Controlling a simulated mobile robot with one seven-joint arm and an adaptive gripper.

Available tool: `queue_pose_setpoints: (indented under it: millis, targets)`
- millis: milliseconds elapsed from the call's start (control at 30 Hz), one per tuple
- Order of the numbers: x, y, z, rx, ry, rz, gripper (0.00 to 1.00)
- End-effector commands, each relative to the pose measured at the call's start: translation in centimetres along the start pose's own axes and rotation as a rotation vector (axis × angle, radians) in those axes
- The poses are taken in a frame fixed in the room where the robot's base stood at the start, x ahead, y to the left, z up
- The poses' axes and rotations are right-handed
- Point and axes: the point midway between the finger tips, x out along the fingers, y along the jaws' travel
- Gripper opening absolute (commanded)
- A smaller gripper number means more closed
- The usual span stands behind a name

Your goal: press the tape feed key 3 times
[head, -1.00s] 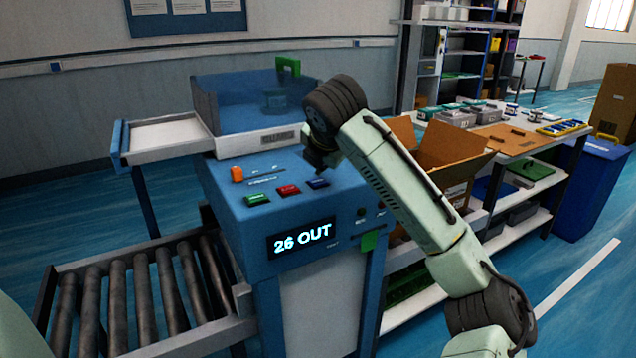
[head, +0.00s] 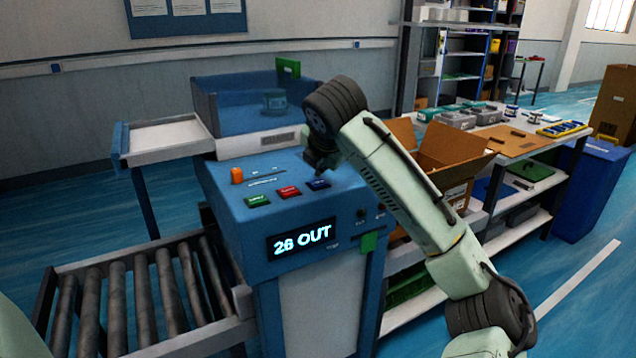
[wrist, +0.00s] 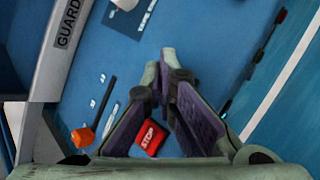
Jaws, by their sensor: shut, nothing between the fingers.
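The blue machine (head: 225,205) has a sloped top with a green key (head: 257,201), a red key (head: 289,192) and a blue key (head: 318,184) in a row. Their labels are too small to read in the head view. The red key reads STOP in the wrist view (wrist: 151,137). My gripper (head: 318,173) is shut and empty, pointing down right at the blue key. Whether it touches the key cannot be told. In the wrist view the closed fingers (wrist: 167,72) hide the blue key.
An orange knob (head: 237,175) and a slot lie behind the keys. A guarded blue tray (head: 235,107) rises at the back of the machine. A roller conveyor (head: 140,295) is at left; an open cardboard box (head: 450,160) is right, behind my arm.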

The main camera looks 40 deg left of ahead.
Motion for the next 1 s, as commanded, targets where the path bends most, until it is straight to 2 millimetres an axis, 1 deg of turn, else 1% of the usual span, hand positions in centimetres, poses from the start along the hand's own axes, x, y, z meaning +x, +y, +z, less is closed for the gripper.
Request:
queue_pose_setpoints:
  millis: [333,1000]
  targets:
    - [0.56,-0.43,-0.40,0.000,-0.001,0.000,0.00]
    - [0.86,-0.64,-0.62,0.000,0.000,0.000,0.00]
